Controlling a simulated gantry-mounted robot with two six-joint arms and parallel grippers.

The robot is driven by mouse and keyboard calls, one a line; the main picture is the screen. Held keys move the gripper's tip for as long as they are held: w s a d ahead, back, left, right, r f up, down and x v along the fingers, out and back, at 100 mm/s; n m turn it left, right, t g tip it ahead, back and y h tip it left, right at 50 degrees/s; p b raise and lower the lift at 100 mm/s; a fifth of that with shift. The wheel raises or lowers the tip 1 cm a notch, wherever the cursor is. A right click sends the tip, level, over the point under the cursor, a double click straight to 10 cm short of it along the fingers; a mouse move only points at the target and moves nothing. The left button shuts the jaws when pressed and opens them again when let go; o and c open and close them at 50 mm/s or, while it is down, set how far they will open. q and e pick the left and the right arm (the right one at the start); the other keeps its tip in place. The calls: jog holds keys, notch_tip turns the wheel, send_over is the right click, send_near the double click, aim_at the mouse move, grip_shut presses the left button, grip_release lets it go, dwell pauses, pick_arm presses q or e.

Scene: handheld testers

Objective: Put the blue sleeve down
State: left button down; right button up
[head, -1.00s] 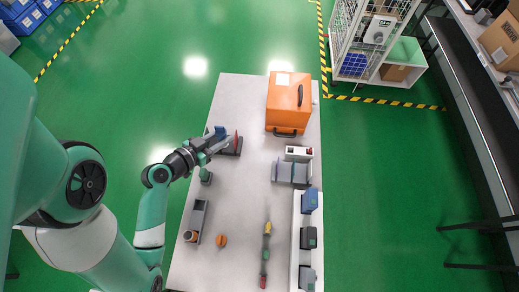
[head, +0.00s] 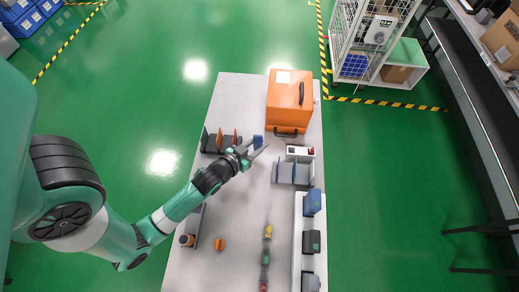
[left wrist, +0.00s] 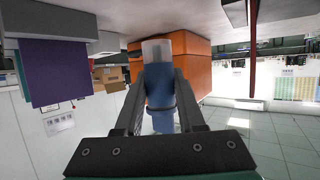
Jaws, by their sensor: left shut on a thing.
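My left gripper (head: 259,153) is shut on the blue sleeve (head: 257,141) and holds it over the upper middle of the table. In the left wrist view the blue sleeve (left wrist: 158,75) stands between the two fingers of the left gripper (left wrist: 160,105), with a pale end at the top and a dark band lower down. The fingers hide part of its sides. A dark rack (head: 211,150) with upright plates, some red-orange, stands left of the gripper. My right gripper is not in view.
An orange case (head: 284,98) stands beyond the gripper. A white box (head: 300,151) and a grey divided holder (head: 284,174) are to its right. A white strip bearing several testers (head: 311,242) runs along the right edge. The table's middle (head: 240,195) is bare.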

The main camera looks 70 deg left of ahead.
pick_arm(q)
jog(key=f, duration=0.1)
jog(key=f+b, duration=0.2)
jog(key=f, duration=0.1)
jog(key=shift+w, duration=0.25)
jog(key=shift+r, duration=0.15)
jog(key=c, duration=0.5)
grip_release()
